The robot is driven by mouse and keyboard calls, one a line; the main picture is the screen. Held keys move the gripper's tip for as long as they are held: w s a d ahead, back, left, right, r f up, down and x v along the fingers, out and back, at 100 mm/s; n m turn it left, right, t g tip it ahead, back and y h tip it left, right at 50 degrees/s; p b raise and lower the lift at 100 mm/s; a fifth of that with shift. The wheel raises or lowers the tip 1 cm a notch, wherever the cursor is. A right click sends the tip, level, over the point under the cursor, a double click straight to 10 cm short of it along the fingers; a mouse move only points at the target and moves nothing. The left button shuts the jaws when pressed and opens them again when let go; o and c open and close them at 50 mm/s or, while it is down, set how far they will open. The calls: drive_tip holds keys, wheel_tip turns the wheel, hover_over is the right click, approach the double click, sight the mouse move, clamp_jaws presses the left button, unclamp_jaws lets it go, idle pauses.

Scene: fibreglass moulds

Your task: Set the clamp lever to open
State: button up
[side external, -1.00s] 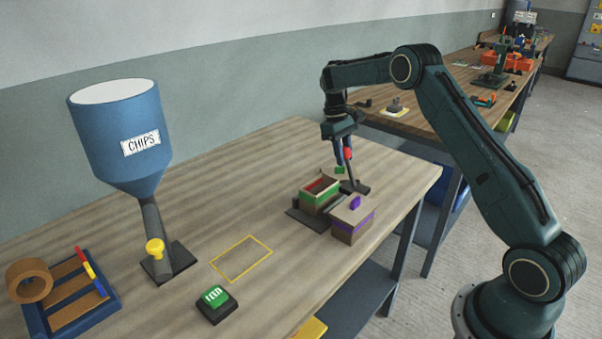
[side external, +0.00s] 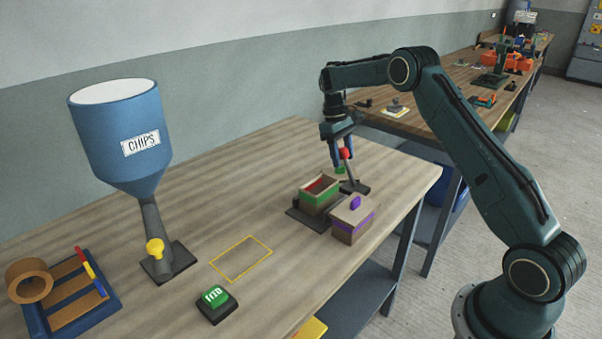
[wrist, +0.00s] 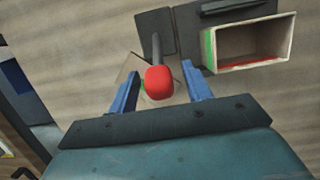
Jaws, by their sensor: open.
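The clamp lever is a grey rod with a red knob (side external: 344,153), standing on a dark base plate (side external: 355,187) beside an open wooden box. The rod leans slightly. My gripper (side external: 341,166) is at the knob's height, close to it. In the wrist view, the red knob (wrist: 159,80) shows between the two blue fingertips of my gripper (wrist: 162,90), with space on both sides. The jaws are open and hold nothing. A small green patch shows by the knob, partly hidden behind it.
The open box (side external: 319,193) has a green band and sits on a dark plate, left of the lever. A closed box with a purple knob (side external: 355,203) stands in front. A blue hopper (side external: 120,140) and a green button (side external: 215,300) are farther left.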

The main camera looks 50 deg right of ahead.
drive_tip(key=shift+s, duration=0.15)
drive_tip(key=shift+s+r, duration=0.3)
drive_tip(key=shift+s, duration=0.35)
drive_tip(key=shift+s+r, duration=0.25)
drive_tip(key=shift+s, duration=0.4)
drive_tip(key=shift+s+r, duration=0.1)
drive_tip(key=shift+s, duration=1.05)
wheel_tip(320, 180, up, 13)
drive_tip(key=s+t, duration=0.3)
drive_tip(key=s+a+r+t, duration=0.2)
drive_tip(key=s+a+r, duration=0.5)
drive_tip(key=a, duration=0.6)
drive_tip(key=shift+s+a+r+t+h, duration=0.15)
drive_tip(key=shift+s+t+h, duration=0.15)
drive_tip(key=shift+s, duration=0.95)
